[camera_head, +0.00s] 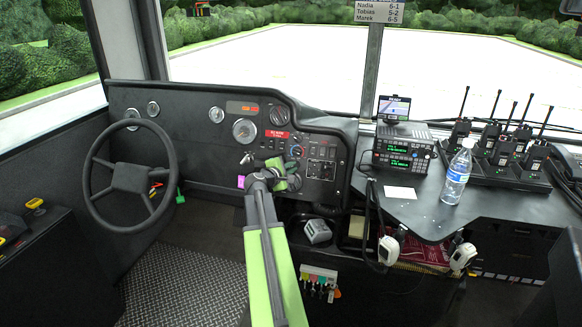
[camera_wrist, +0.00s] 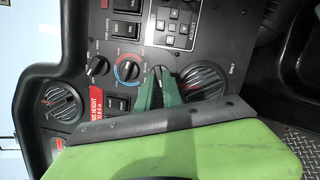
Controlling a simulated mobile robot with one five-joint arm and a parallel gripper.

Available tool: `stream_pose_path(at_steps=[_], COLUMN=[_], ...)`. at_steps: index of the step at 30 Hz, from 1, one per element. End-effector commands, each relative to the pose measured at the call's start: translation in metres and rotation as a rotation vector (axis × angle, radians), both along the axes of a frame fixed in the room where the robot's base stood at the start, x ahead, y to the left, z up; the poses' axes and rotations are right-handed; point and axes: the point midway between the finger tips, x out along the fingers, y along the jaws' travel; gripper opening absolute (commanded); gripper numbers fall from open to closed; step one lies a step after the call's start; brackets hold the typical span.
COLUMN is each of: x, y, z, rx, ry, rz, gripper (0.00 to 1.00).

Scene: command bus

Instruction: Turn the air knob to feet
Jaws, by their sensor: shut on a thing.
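In the wrist view the green jaws of my gripper (camera_wrist: 160,90) are on the black dash panel, shut on a small dark knob (camera_wrist: 158,72) with pale markings around it. The jaws cover most of this knob, so its pointer and setting cannot be read. I take it for the air knob, but its label is not legible. In the head view my gripper (camera_head: 290,168) is at the right part of the dash panel (camera_head: 330,150), and the arm hides the contact.
In the wrist view, a knob with a red and blue ring (camera_wrist: 127,70) and a small black knob (camera_wrist: 97,68) sit left of my jaws. The steering wheel (camera_head: 130,178) stands left of my arm in the head view.

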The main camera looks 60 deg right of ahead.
Motion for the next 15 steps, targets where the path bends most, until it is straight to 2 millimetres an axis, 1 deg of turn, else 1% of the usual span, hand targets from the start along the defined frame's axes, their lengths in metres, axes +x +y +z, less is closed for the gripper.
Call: stream_pose_path(at_steps=[3, 15], x=[0.002, 0.003], y=[-0.0005, -0.0011], z=[0.0044, 0.0072], rx=[0.025, 0.117], ry=[-0.081, -0.375], rz=[-0.028, -0.14], gripper=[0.0, 0.0])
